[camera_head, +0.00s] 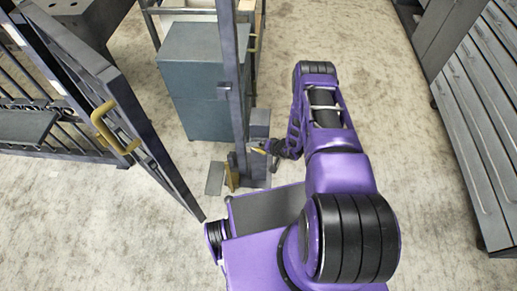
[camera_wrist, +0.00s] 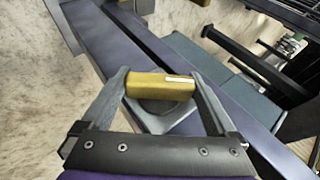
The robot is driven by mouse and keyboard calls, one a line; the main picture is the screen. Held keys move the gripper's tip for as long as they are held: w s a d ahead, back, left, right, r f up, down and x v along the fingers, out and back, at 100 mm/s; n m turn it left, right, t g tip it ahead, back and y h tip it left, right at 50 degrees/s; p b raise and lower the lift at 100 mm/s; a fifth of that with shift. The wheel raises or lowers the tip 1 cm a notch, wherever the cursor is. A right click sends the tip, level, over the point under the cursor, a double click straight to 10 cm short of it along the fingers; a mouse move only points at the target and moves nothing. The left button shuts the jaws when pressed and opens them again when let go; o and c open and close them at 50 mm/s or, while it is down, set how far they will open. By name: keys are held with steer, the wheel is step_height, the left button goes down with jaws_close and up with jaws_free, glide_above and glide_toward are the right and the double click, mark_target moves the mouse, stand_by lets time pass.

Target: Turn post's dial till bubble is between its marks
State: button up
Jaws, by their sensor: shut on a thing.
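The dark blue-grey post (camera_head: 232,85) stands upright in the head view, left of my arm. It also runs diagonally across the wrist view (camera_wrist: 95,35). The dial has a yellow bar grip (camera_wrist: 160,85) with a short white line on it, over a dark round base (camera_wrist: 160,107) on the post. My gripper (camera_wrist: 160,78) is shut on the yellow grip, one finger at each end. In the head view my gripper (camera_head: 266,151) is small and low beside the post. I cannot make out the bubble or its marks in either view.
A dark gate leaf (camera_head: 105,110) with a yellow handle (camera_head: 108,127) stands at the left. A blue-grey cabinet (camera_head: 195,80) stands behind the post. Grey drawer units (camera_head: 480,90) line the right side. The concrete floor (camera_head: 400,130) between my arm and the drawers is clear.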

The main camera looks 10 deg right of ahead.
steer(key=shift+d+f+t+y, duration=0.1)
steer(key=shift+t+y, duration=0.2)
steer(key=shift+y, duration=0.3)
steer(key=m+t+y, duration=0.1)
steer(key=y, duration=0.1)
steer(key=shift+y, duration=0.3)
steer(key=o, duration=1)
